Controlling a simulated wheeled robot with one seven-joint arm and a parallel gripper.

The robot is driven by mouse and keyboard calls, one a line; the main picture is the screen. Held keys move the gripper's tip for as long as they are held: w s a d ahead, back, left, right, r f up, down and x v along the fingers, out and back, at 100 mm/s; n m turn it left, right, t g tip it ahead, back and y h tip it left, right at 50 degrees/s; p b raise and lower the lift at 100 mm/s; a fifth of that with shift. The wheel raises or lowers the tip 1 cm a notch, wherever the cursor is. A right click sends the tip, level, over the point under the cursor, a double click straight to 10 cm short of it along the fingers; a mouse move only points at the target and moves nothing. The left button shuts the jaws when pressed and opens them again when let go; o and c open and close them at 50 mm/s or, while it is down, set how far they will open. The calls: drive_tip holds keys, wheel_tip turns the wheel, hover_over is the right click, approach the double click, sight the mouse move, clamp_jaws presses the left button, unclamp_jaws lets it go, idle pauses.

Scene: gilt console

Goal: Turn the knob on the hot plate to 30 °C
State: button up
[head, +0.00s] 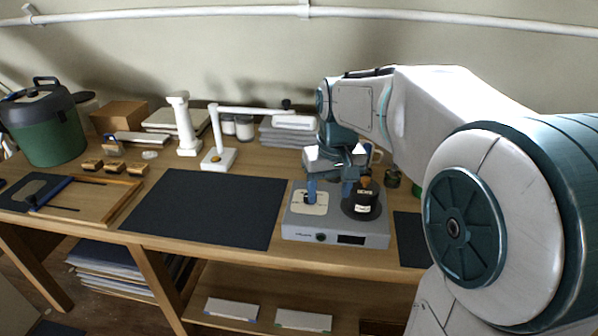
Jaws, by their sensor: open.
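The hot plate (300,228) is a grey box near the table's front edge, right of the middle. Its front face has a dark round knob (320,237) and a black display (351,240); the knob's setting is too small to read. On top are a pale square plate (309,203) at left and a dark round plate at right with a small dark labelled bottle (366,196) on it. My gripper (329,190) points down over the top of the hot plate, open, with blue fingers apart. It is above and behind the knob, not touching it. A small dark object shows by the left finger.
Black mats (205,208) lie left and right of the hot plate. A white lamp (218,157), jars (244,128) and books stand behind. A wooden tray (80,205) and green pot (45,130) are at left. A mug and small jar stand behind the hot plate at right.

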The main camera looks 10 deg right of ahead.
drive_tip(key=w+f+n+g+p, duration=0.1)
drive_tip(key=w+f, duration=0.1)
drive_tip(key=w, duration=0.8)
drive_tip(key=w+f+g, duration=0.1)
drive_tip(key=w+f, duration=0.1)
drive_tip(key=w, duration=0.8)
drive_tip(key=f, duration=0.6)
drive_tip(key=f+p, duration=0.1)
drive_tip(key=f, duration=0.6)
drive_tip(key=shift+s+d+f, duration=0.1)
drive_tip(key=shift+d+f, duration=0.05)
drive_tip(key=shift+d, duration=0.05)
drive_tip(key=c, duration=1)
